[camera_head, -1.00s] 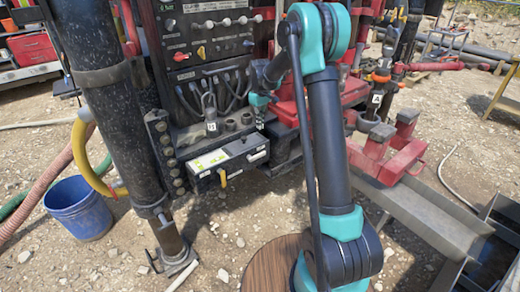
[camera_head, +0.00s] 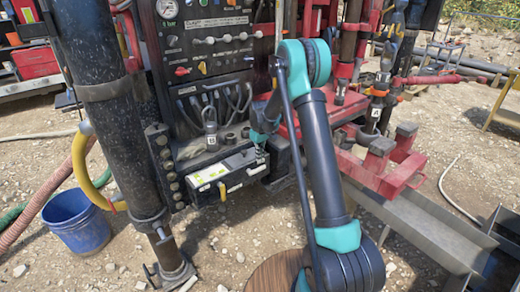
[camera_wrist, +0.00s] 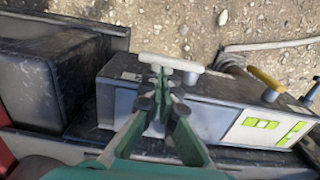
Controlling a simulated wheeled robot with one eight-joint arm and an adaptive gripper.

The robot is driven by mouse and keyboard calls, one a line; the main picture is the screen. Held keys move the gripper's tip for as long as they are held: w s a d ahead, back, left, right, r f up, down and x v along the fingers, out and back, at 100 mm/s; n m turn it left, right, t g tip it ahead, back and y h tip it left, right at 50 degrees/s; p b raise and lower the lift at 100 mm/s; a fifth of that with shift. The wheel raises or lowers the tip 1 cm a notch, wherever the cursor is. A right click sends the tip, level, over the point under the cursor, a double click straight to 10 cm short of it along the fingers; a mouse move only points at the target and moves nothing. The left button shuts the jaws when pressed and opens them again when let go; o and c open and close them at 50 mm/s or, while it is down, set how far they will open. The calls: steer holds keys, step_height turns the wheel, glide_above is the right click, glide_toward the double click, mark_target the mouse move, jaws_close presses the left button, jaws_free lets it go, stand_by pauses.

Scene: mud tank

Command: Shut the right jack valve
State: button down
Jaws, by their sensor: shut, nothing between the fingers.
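A black valve box (camera_head: 207,186) with a pale, yellow-green marked top is fixed low on the rig. It has a yellow handle (camera_head: 222,190) on its front and a white handle (camera_head: 257,170) to the right. In the wrist view, the white T-shaped handle (camera_wrist: 182,64) is just beyond my fingertips, and the yellow handle (camera_wrist: 264,78) is farther right. My gripper (camera_wrist: 160,88) is shut and empty, over the box's edge beside the white handle. I cannot tell whether it touches. In the head view, my gripper (camera_head: 260,138) is partly hidden by my arm.
A black control panel (camera_head: 205,60) with knobs and hoses rises behind the box. A thick black jack leg (camera_head: 105,110) and a blue bucket (camera_head: 77,222) are at left. Red steel supports (camera_head: 385,160) stand at right. Gravel ground in front of the box is open.

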steer(key=shift+f, duration=1.5)
